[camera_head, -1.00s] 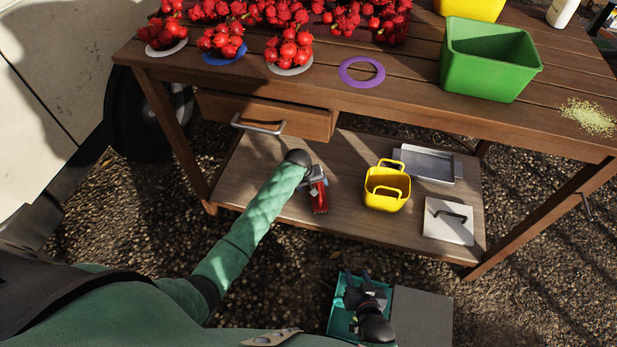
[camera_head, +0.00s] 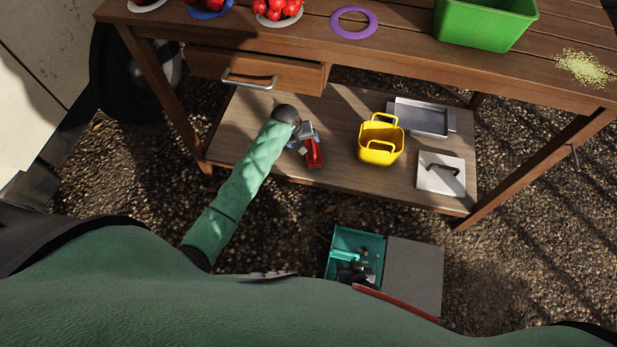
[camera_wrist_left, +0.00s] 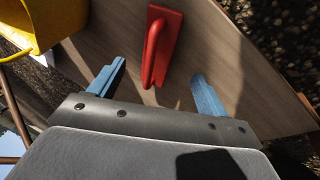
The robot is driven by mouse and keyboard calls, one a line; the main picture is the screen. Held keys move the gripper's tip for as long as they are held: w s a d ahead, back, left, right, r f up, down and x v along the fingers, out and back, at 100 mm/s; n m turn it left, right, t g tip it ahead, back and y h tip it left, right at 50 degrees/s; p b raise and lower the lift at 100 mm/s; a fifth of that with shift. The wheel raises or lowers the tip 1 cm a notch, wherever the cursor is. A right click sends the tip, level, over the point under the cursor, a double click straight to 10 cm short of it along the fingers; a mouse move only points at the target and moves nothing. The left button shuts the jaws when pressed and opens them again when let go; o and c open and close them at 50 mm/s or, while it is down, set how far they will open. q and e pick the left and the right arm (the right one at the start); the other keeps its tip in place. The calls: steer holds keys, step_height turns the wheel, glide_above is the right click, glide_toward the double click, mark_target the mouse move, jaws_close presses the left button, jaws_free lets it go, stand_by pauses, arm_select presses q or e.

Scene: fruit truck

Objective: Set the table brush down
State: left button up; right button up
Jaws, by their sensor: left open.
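The red table brush (camera_head: 314,154) lies on the lower wooden shelf (camera_head: 270,155) near its front edge. In the left wrist view the brush (camera_wrist_left: 165,42) shows its red body and raised loop handle. My left gripper (camera_head: 303,136) is beside and just behind it in the head view. In the left wrist view its two blue fingers (camera_wrist_left: 156,86) are spread wide, with the brush ahead of and between them, apart from both. My right gripper (camera_head: 350,268) seems to be the dark shape over the teal bin, mostly hidden; its jaws are unclear.
A yellow basket (camera_head: 380,152), a metal tray (camera_head: 422,120) and a white board with a black handle (camera_head: 440,178) stand right of the brush. A drawer (camera_head: 255,75) hangs above. The teal bin (camera_head: 334,242) is on the ground in front.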

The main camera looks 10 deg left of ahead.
arm_select(q)
steer(key=s+d+f+m+t, duration=0.1)
steer(key=s+d+f+m, duration=0.15)
steer(key=s+f, duration=0.45)
steer(key=s+d+f+m+t, duration=0.15)
steer(key=s+d, duration=0.25)
steer(key=s, duration=0.7)
steer(key=s+d+m, duration=0.1)
steer(key=s+d, duration=0.1)
steer(key=s, duration=0.7)
steer(key=s+d+f+m+t+h, duration=0.1)
steer(key=s+d, duration=0.2)
steer(key=s, duration=0.7)
steer(key=shift+d, duration=0.15)
arm_select(e)
steer(key=shift+w, duration=0.1)
arm_select(q)
steer(key=shift+f+t, duration=0.1)
steer(key=shift+t, duration=0.15)
